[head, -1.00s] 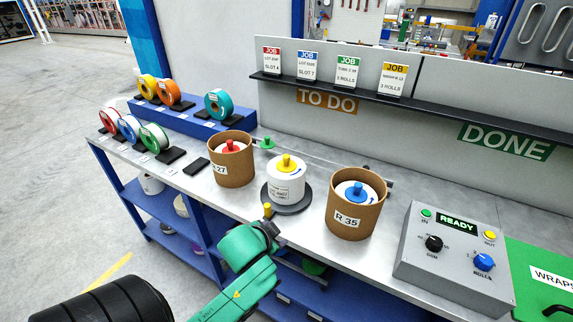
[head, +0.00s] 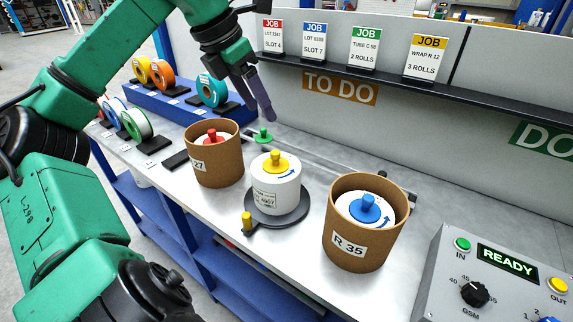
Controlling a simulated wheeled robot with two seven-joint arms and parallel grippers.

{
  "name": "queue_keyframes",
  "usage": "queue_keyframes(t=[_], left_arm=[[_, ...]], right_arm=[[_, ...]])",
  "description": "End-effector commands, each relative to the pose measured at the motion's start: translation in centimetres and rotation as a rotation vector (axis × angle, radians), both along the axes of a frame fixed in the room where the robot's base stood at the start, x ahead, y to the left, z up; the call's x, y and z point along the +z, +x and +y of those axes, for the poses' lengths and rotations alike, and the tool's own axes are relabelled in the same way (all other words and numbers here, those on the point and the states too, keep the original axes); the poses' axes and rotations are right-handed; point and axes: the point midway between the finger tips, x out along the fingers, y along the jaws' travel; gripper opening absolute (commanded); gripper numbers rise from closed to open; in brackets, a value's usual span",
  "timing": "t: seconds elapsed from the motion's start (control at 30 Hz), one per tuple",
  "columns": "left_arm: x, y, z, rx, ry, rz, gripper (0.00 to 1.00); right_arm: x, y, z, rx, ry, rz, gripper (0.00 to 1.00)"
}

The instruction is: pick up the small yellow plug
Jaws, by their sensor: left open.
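A small yellow plug (head: 247,221) stands upright at the end of a short dark arm jutting from the front of a round dark base. A white roll (head: 276,194) sits on that base, with a larger yellow knob (head: 275,161) on top. My left gripper (head: 264,108) hangs above and behind the roll, fingers pointing down, open and empty. It is well apart from both yellow pieces. My right gripper is not in view.
Brown tubs with a red knob (head: 215,168) and a blue knob (head: 350,254) flank the roll. A green knob (head: 263,135) stands behind. A control box (head: 470,270) is at right. A shelf with job cards (head: 345,71) runs above the bench.

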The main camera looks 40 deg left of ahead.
Motion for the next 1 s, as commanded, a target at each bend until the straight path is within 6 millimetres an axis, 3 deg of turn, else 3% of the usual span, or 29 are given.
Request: queue_keyframes(t=[0.1, 0.3, 0.7, 0.97, 1.0], left_arm=[[-1.1, -0.1, 0.4, 0.013, 0.021, 0.022, 0.64], [-6.0, 1.9, 0.0, 0.008, 0.015, 0.023, 0.64], [-12.1, 4.3, -0.2, 0.009, 0.015, 0.024, 0.64], [-13.4, 4.8, -0.2, 0.008, 0.018, 0.019, 0.64], [-13.4, 4.8, -0.2, 0.008, 0.018, 0.019, 0.6]], right_arm=[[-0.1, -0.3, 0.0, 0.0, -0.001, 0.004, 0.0], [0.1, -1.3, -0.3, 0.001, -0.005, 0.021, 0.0], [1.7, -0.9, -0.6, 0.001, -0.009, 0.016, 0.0], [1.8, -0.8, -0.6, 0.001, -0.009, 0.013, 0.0], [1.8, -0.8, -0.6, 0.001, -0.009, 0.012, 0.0]])
